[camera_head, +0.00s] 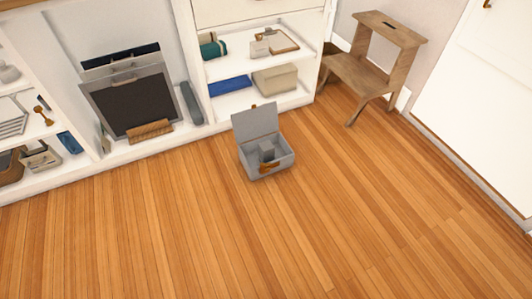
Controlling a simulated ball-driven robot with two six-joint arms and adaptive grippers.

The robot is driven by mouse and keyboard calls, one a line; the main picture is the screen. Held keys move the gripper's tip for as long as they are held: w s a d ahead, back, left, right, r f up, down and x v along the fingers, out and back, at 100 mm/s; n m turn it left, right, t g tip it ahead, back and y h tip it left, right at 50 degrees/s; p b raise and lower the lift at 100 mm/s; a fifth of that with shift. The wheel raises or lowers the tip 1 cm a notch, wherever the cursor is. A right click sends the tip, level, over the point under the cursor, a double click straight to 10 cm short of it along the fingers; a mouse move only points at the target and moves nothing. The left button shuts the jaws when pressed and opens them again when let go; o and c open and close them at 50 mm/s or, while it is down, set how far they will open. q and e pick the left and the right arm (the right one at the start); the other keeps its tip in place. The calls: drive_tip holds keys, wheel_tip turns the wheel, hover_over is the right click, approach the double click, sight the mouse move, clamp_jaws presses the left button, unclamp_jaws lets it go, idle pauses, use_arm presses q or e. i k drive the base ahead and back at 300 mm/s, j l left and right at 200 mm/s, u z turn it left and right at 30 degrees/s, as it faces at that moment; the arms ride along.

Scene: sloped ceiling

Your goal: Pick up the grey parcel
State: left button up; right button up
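A grey box with its lid raised (266,153) stands on the wooden floor, a little right of the middle of the view. It looks like the grey parcel. Its lid stands up at the back, and a grey block-like shape shows inside. A small brown-orange patch or tag is on its front rim. Neither of my grippers shows in the head view, and nothing is seen touching the box.
White shelving (262,62) with boxes and small items stands behind the box. A wooden step stool (372,62) is at the back right, near a white door (480,100). A dark panel (135,102) leans at the left. The wooden floor (230,240) in front is clear.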

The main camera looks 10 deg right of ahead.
sight(266, 149)
drive_tip(key=i+l+u, duration=0.2)
drive_tip(key=i+l, duration=0.2)
drive_tip(key=i, duration=0.3)
drive_tip(key=i+l+u, duration=0.25)
drive_tip(key=i+l, duration=0.25)
drive_tip(key=i, duration=0.15)
